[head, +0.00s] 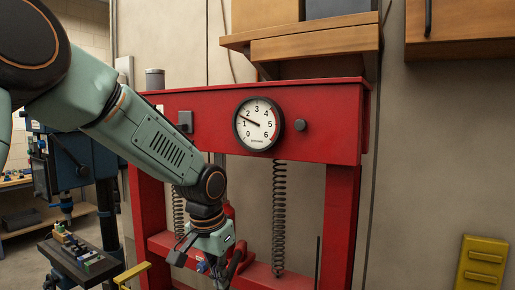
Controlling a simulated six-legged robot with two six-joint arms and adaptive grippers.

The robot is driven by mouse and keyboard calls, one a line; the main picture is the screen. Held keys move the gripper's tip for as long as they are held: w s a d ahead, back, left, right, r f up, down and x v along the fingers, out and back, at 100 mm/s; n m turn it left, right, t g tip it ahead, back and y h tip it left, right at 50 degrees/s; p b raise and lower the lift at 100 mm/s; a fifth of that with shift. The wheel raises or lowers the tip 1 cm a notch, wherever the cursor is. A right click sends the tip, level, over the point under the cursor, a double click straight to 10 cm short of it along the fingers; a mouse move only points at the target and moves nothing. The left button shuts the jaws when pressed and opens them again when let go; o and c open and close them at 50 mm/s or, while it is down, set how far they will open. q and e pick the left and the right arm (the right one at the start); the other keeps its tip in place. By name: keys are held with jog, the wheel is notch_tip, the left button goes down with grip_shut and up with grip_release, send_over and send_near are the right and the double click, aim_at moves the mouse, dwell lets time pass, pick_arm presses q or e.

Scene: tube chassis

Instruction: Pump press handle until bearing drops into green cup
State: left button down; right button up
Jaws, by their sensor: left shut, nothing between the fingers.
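The red press (345,130) stands in front of me, with a round dial gauge (258,125) on its top beam. The gauge needle points close to the 2. A coil spring (279,215) hangs at the right inside the frame, and another is partly hidden behind my left arm. My left gripper (222,280) is low in front of the press's lower red crossbar, shut and empty, with its tips close to the bottom edge of the picture. I cannot make out the press handle, the bearing or the green cup. My right gripper is out of view.
A blue drill press (75,165) with a dark table (85,262) stands at the left. A yellow bar (133,271) shows low beside the press. A yellow box (482,264) is at the lower right. Wooden shelves (315,48) hang above the press.

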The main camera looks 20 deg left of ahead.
pick_arm(q)
jog(key=shift+b+x, duration=0.35)
jog(key=shift+x, duration=0.5)
jog(key=shift+s+f+b+x, duration=0.2)
jog(key=shift+s+b+x, duration=0.8)
jog(key=shift+b+x, duration=2.7)
notch_tip(320, 180, up, 6)
jog(key=p, duration=1)
jog(key=shift+w+a+r+p, duration=0.1)
jog(key=shift+w+a+p, duration=0.05)
jog(key=shift+p, duration=0.15)
jog(key=v, duration=0.2)
jog(key=w+v, duration=0.1)
jog(key=v, duration=0.4)
jog(key=shift+w+r, duration=0.2)
jog(key=shift+r, duration=0.25)
jog(key=shift+f, duration=0.1)
